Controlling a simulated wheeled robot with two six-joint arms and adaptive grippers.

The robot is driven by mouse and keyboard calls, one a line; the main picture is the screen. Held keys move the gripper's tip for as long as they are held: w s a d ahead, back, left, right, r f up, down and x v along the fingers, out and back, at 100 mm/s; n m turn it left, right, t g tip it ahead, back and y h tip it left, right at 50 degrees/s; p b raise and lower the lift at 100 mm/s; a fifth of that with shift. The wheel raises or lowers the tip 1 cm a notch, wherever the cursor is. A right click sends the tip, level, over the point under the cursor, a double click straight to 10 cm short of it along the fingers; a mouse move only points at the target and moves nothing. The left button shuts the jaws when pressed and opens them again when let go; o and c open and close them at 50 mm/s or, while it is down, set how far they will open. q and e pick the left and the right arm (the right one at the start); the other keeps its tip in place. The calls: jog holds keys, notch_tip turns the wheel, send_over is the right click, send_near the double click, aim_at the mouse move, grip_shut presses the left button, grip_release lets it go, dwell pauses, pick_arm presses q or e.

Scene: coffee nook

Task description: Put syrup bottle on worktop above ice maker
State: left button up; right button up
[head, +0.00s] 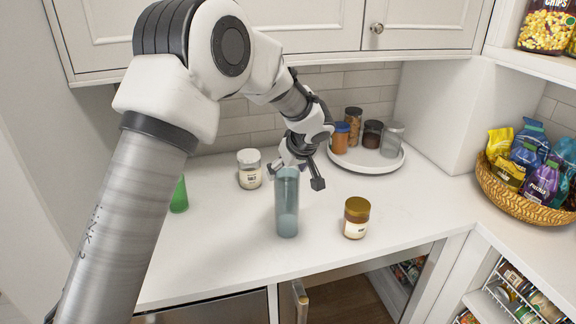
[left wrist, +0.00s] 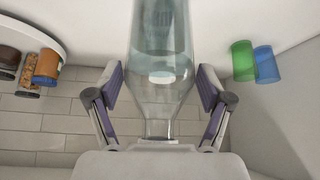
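The syrup bottle, a clear blue-grey bottle (head: 287,208), stands upright on the white worktop (head: 230,262), near its front edge. My left gripper (head: 295,176) is at the bottle's top, with its fingers spread. In the left wrist view the bottle (left wrist: 163,70) lies between the open fingers, its narrow neck close to the palm. Gaps show between both fingers and the glass. A steel-fronted appliance, likely the ice maker (head: 220,309), shows under the worktop at the lower left. My right gripper is not in view.
A brown-lidded jar (head: 356,218) stands right of the bottle, and a white-labelled jar (head: 249,169) behind it on the left. A green cup (head: 179,196) is further left. A round white tray (head: 374,164) holds several jars. A basket of bags (head: 512,199) is at right.

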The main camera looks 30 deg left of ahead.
pick_arm(q)
jog(key=shift+s+d+r, duration=0.15)
jog(key=b+v, duration=0.2)
jog(key=v, duration=1)
